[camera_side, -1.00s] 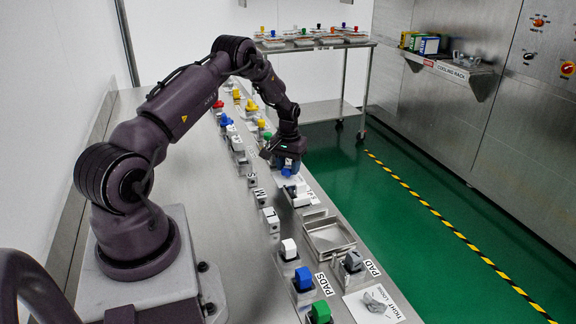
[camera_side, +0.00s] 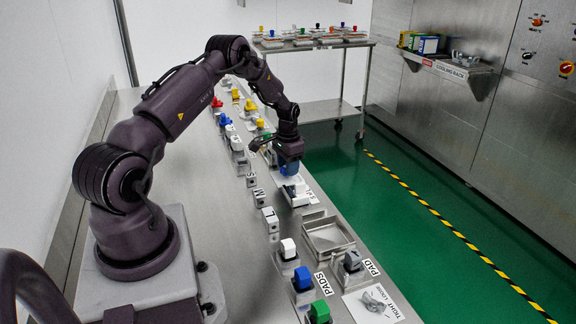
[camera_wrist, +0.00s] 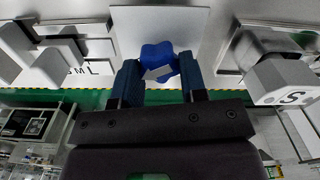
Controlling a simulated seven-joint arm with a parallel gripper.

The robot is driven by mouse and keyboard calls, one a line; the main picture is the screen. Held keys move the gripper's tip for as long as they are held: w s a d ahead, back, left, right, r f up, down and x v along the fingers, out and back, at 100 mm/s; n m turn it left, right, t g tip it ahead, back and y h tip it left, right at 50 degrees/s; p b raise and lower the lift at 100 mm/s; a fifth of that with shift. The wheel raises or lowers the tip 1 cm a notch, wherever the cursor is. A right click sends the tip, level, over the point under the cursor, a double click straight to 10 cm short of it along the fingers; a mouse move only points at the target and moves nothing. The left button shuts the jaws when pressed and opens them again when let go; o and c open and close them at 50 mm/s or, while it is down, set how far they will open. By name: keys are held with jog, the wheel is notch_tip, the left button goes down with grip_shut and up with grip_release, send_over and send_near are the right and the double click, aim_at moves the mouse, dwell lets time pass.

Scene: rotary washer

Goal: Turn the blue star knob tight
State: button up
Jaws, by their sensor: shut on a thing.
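The blue star knob (camera_wrist: 158,60) shows in the wrist view between the two blue-padded fingers of my gripper (camera_wrist: 158,76). The fingers touch it on both sides, so my gripper is shut on it. A pale pointer or mark shows on the knob's near face. In the side view my gripper (camera_side: 290,170) points down over the right edge of the bench, and the knob is mostly hidden beneath it.
A grey part with an S label (camera_wrist: 280,80) stands right of the knob in the wrist view. In the side view a row of small fixtures lines the bench, with a metal tray (camera_side: 328,238), a blue block (camera_side: 303,278) and a green block (camera_side: 319,311) nearer the camera.

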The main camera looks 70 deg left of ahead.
dwell(0.3)
jog(key=o, duration=0.9)
jog(key=shift+o, duration=0.2)
notch_tip(320, 180, up, 13)
